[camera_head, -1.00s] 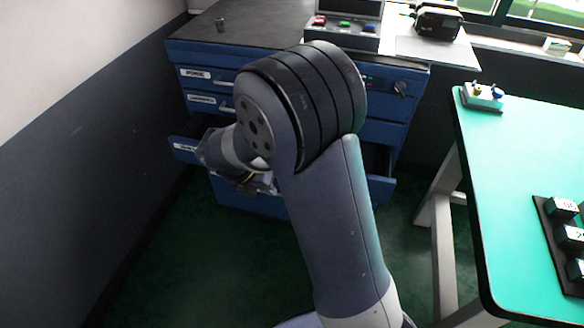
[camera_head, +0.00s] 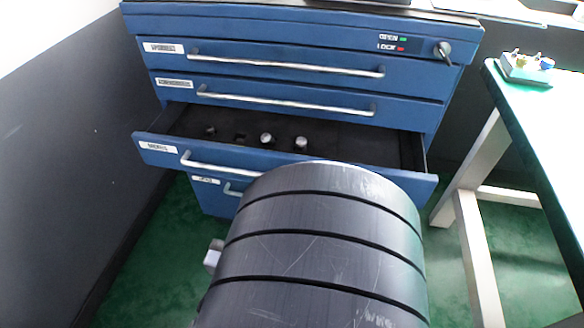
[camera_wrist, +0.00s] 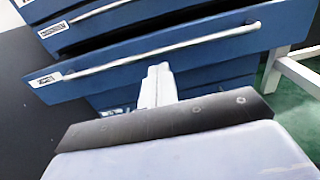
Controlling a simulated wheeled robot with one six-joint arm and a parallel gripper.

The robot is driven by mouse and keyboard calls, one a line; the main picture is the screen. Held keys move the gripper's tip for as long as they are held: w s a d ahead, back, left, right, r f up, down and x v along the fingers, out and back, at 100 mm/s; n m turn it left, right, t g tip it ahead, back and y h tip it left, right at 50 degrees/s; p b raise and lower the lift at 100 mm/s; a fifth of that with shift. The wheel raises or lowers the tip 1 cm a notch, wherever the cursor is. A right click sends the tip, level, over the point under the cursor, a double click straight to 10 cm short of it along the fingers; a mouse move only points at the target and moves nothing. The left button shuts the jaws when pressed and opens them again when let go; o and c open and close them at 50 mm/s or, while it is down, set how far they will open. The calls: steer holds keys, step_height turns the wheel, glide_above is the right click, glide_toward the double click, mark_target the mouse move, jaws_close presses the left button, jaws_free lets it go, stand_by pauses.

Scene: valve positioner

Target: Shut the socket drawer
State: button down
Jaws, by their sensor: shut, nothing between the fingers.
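The socket drawer (camera_head: 400,182) is a blue drawer, third from the top of the cabinet, and stands pulled out. Its dark tray holds a few metal sockets (camera_head: 267,139), and its front has a long silver handle (camera_head: 222,167) and a white label. In the wrist view the drawer front (camera_wrist: 235,72) runs across the top, with a dark gap above it. My gripper (camera_wrist: 157,72) is shut and empty, its pale fingers pointing at the drawer front just below the handle. I cannot tell whether they touch it. My arm hides the gripper in the head view.
Two shut drawers (camera_head: 290,95) sit above the open one. A green-topped table (camera_head: 555,130) stands at the right, and a dark wall (camera_head: 70,160) at the left.

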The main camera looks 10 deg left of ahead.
steer(key=shift+y, duration=0.3)
steer(key=w+b, duration=0.1)
steer(key=w, duration=0.3)
steer(key=w+b, duration=0.1)
steer(key=w, duration=0.3)
steer(key=w+d+b, duration=0.1)
steer(key=w+b, duration=0.1)
steer(key=w, duration=0.2)
steer(key=shift+w+f, duration=0.1)
steer(key=shift+w, duration=0.75)
steer(key=shift+w, duration=0.1)
steer(key=w, duration=0.9)
steer(key=w+d, duration=0.1)
steer(key=w, duration=0.4)
steer(key=shift+w+d+b, duration=0.1)
steer(key=shift+b, duration=0.2)
steer(key=shift+w+r, duration=0.1)
steer(key=shift+r, duration=0.2)
